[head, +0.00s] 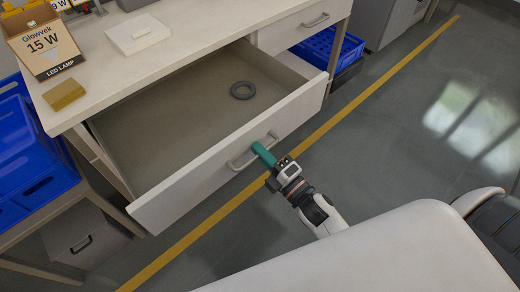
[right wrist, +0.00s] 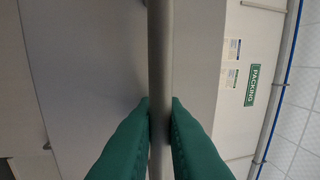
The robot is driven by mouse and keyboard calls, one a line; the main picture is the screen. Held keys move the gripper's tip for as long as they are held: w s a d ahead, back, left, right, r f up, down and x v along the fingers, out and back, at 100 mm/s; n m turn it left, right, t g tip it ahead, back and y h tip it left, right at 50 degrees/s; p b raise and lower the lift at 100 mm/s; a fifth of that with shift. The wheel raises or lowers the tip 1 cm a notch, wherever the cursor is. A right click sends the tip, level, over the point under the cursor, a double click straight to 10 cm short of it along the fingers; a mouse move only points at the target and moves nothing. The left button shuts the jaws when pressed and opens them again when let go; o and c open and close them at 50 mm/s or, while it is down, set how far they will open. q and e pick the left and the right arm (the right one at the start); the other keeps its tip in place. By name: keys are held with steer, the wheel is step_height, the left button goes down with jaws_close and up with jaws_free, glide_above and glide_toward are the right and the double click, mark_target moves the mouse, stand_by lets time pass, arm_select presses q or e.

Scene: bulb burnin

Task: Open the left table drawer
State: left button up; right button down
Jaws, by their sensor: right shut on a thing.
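The left table drawer (head: 232,142) is pulled well out of the table, and its inside shows. A grey ring (head: 243,90) lies on the drawer floor toward its right end. The drawer's bar handle (head: 243,160) is on the front panel. In the right wrist view the two green fingers (right wrist: 160,130) are shut around the grey handle bar (right wrist: 160,60). My left gripper is not in view.
A second drawer (head: 300,27) at the right is closed. Blue crates stand at the left (head: 30,150) and under the table (head: 325,48). Floor in front is clear.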

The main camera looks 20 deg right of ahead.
steer(key=c, duration=1.6)
jaws_free()
steer(key=shift+s, duration=0.1)
